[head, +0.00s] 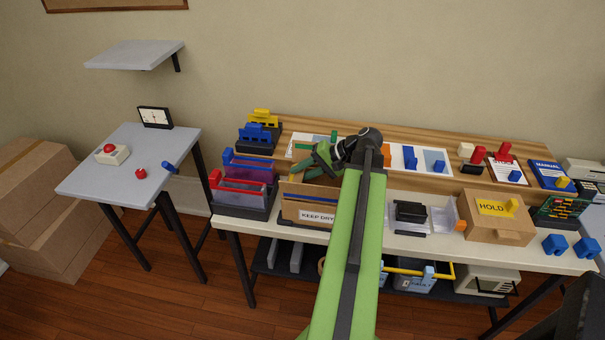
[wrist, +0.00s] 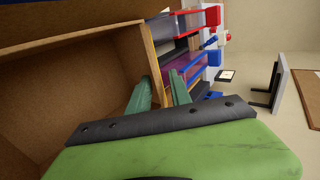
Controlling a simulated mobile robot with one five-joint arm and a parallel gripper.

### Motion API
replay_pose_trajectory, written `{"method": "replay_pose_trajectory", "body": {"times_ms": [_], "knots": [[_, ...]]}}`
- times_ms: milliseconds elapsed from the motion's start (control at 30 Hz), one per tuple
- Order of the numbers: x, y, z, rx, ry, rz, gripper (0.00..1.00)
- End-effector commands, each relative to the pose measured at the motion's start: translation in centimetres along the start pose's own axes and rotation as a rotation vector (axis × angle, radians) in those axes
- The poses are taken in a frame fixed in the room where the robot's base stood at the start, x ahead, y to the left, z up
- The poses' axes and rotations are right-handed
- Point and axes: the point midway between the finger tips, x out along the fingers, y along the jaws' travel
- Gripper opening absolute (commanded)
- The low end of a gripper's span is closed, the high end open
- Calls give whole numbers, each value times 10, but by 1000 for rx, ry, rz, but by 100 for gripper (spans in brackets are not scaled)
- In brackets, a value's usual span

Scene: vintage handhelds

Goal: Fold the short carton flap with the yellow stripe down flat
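An open brown carton (head: 297,194) with a KEEP DRY label stands on the bench, left of centre. Its bare inside (wrist: 75,85) fills the left of the wrist view. A short upright flap or wall edge (wrist: 151,52) is seen nearly edge-on there, with a thin yellow line low along it; I cannot clearly make out the stripe itself. My gripper (head: 316,163) is over the carton's opening. In the wrist view my green fingertips (wrist: 160,80) are apart, one on the carton's inner side and one on its outer side, with the edge running between them. Contact is unclear.
A dark rack with purple and red items (head: 243,190) stands close left of the carton. A clear tray with a black item (head: 410,212) and a HOLD box (head: 497,232) are to the right. A grey side table (head: 120,170) stands apart at left.

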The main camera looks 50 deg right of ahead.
Motion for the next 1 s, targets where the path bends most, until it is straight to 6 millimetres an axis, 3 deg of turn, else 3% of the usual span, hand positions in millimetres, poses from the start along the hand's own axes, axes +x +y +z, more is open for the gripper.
{"method": "replay_pose_trajectory", "body": {"times_ms": [33, 167, 467, 700, 1000], "knots": [[-2, 1, -1, 2, 2, 0, 17], [-4, 3, -2, 5, 6, 0, 0], [-6, 5, -4, 7, 10, -1, 0], [-2, 18, -5, 11, 15, -92, 0], [-7, 14, -5, 9, 15, -137, 0]]}}
